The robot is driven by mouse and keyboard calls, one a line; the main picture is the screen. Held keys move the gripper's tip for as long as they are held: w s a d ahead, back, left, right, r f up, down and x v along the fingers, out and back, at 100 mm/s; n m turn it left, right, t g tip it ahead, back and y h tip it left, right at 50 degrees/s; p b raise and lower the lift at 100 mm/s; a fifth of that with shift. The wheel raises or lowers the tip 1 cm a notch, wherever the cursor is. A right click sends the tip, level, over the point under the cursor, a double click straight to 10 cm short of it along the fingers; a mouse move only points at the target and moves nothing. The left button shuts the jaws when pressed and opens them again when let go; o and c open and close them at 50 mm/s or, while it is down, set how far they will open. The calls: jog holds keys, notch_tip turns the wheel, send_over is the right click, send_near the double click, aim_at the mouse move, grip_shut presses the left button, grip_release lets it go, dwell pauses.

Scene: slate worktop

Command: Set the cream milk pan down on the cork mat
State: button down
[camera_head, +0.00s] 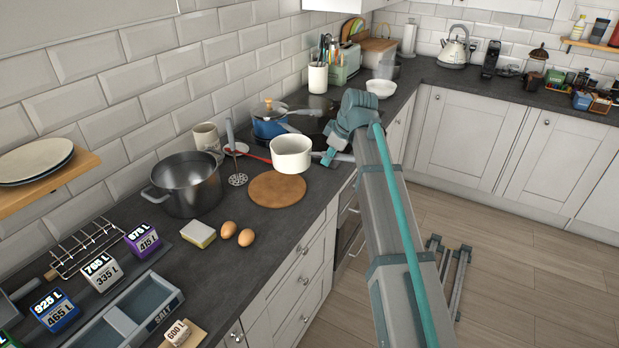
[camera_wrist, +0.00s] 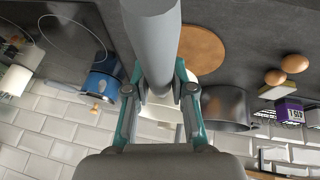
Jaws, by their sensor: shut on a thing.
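The cream milk pan (camera_head: 291,160) is upright and looks raised above the worktop, just behind the round cork mat (camera_head: 277,189) in the head view. My gripper (camera_head: 329,157) is at the pan's right, shut on its grey handle. In the wrist view my gripper (camera_wrist: 160,92) has the handle between its fingers, and only parts of the pan's cream body (camera_wrist: 152,129) show behind them. The cork mat (camera_wrist: 203,48) is bare, flat and apart from the fingers. The exact gap under the pan cannot be told.
A large steel pot (camera_head: 187,184) stands left of the mat, with a blue pot (camera_head: 269,124) on the hob behind. Two eggs (camera_head: 237,233) and a sponge (camera_head: 198,234) lie in front. A skimmer (camera_head: 237,179) and red-handled utensil are close to the pan.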

jog(key=shift+s+a+f+p, duration=0.1)
jog(key=shift+a+f+p, duration=0.25)
jog(key=shift+a+f, duration=0.9)
jog(key=shift+a+f+p, duration=0.4)
jog(key=shift+a+f, duration=0.15)
jog(key=shift+f, duration=1.25)
jog(key=shift+s+a+f+p, duration=0.1)
jog(key=shift+a+f+p, duration=0.25)
jog(key=shift+a+f, duration=0.9)
jog(key=shift+d+f, duration=0.3)
jog(key=shift+d, duration=0.1)
jog(key=c, duration=1)
grip_release()
jog(key=shift+f, duration=0.1)
jog(key=b+v, duration=0.2)
jog(key=v, duration=1)
